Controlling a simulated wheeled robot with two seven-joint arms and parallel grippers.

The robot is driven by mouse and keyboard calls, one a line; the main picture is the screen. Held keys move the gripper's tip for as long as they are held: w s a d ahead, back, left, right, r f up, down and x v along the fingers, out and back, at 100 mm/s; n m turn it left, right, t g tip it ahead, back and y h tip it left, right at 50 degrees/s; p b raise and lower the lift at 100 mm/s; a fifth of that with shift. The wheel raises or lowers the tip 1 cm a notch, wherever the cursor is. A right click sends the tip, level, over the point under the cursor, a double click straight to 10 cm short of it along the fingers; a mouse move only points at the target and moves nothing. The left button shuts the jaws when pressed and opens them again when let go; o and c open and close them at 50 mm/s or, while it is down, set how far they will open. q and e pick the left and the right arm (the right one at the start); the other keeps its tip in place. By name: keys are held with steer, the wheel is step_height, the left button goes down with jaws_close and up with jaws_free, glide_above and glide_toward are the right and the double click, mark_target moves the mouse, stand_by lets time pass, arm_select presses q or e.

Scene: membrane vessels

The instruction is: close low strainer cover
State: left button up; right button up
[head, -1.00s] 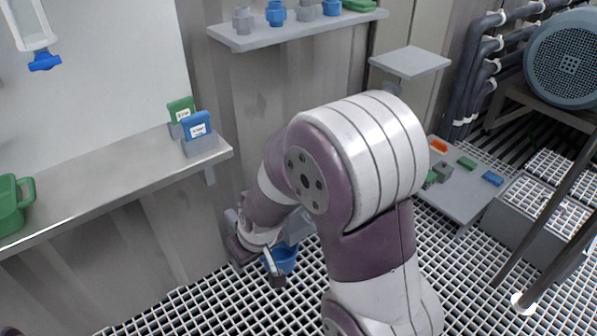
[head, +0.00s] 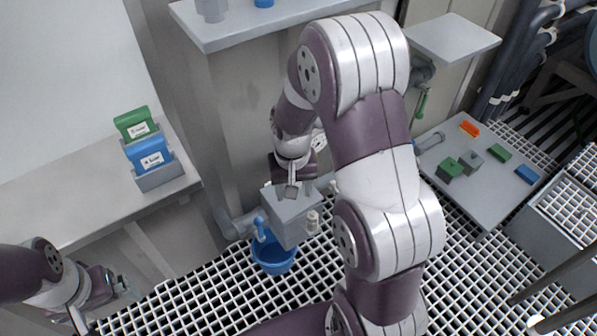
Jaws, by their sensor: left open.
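The low strainer is a grey box (head: 288,222) on a pipe near the floor, in the middle of the head view. Its flat grey top, which looks like the cover (head: 302,208), lies over the box; I cannot tell if it is fully seated. My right gripper (head: 291,190) points down at this top, at or just above it; its fingers are too small and hidden to read. My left gripper (head: 104,302) is open and empty at the lower left, well apart from the strainer.
A bench (head: 60,205) on the left holds a rack with green (head: 137,123) and blue (head: 149,152) tags. A grey low table (head: 480,197) on the right carries small coloured blocks. A shelf (head: 235,32) is above. Grating floor is open around the bucket.

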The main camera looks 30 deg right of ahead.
steer(key=w+d+f+m, duration=0.4)
steer(key=w+d+m, duration=0.3)
steer(key=w+m, duration=0.45)
steer(key=shift+n+g, duration=0.25)
steer(key=shift+g, duration=0.05)
steer(key=f+b, duration=0.2)
steer(key=f, duration=0.4)
steer(key=f+b, duration=0.3)
steer(key=f, duration=0.2)
steer(key=shift+w+d+f, duration=0.2)
steer(key=shift+f, duration=0.2)
steer(key=shift+c, duration=0.4)
